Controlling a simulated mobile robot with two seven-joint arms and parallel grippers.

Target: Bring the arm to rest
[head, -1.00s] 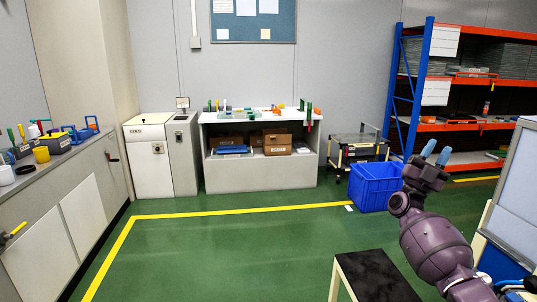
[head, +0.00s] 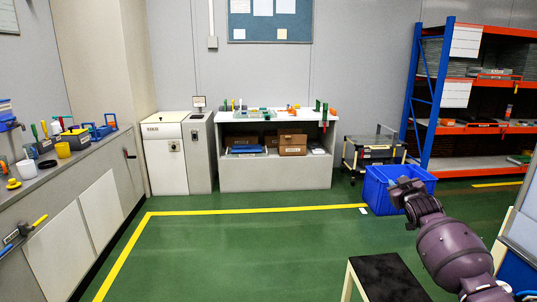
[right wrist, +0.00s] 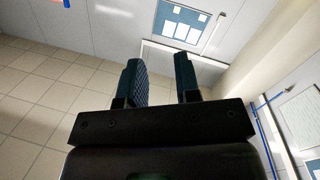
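My right arm, purple, comes in at the lower right of the head view, with its gripper (head: 405,187) in front of the blue bin. Its fingers are hard to make out there. In the right wrist view the gripper (right wrist: 162,75) shows two dark, ribbed fingers apart, with nothing between them. My left arm and gripper are not in view.
A blue bin (head: 381,190) stands on the green floor behind my right gripper. A black-topped stand (head: 388,278) is close at the lower right. A workbench (head: 275,175) is against the back wall, a side counter (head: 62,165) on the left. The middle floor is clear.

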